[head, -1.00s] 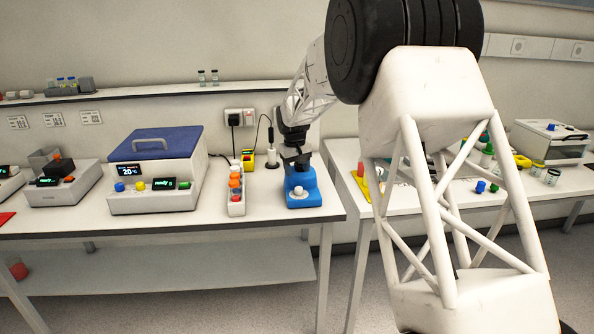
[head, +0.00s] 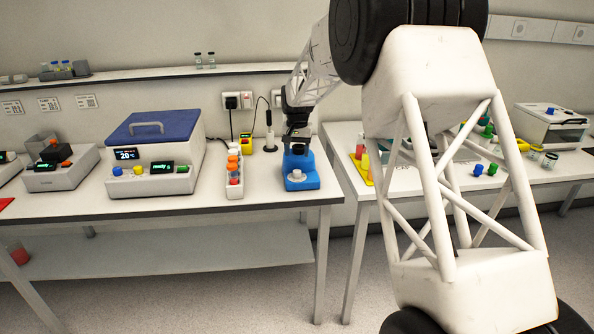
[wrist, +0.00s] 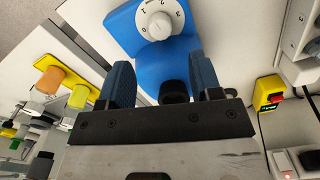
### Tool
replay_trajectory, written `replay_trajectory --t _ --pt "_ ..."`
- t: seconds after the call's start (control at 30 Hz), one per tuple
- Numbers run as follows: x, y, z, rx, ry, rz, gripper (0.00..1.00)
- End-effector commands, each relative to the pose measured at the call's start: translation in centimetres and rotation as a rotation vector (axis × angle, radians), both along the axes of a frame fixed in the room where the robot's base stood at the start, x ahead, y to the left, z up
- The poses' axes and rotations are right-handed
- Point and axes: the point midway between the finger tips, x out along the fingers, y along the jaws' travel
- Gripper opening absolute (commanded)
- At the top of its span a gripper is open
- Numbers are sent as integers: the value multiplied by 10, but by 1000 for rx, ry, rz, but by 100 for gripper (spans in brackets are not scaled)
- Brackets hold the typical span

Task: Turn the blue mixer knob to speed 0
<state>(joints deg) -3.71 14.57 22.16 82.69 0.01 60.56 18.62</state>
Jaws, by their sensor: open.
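The blue mixer (head: 313,180) stands near the right end of the left bench, with its white round knob (head: 297,174) on the front. I cannot tell clearly which number the knob points to. My gripper (wrist: 164,80) is open, with its two blue fingers apart and a black round part of the mixer showing between them. In the head view my gripper (head: 298,147) is over the back of the mixer, apart from the knob.
A white rack with orange-capped tubes (head: 234,190) stands just left of the mixer. A blue-lidded device (head: 140,180) is farther left. A yellow-and-black switch box (head: 245,142) is behind. A gap separates the left bench from the right one.

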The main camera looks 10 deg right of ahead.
Motion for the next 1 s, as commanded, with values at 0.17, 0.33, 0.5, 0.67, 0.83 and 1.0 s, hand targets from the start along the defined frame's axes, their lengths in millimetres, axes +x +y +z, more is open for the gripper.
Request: replay_trajectory --t 0.17,0.33,0.5,0.67,0.83,1.0 --pt "0 0 0 0 0 1 59" --pt "0 0 -4 0 1 2 59" --pt "0 0 -16 -1 1 3 59" --pt "0 0 -35 0 2 3 59" --pt "0 0 -55 0 2 3 59" --pt "0 0 -71 0 1 3 59"
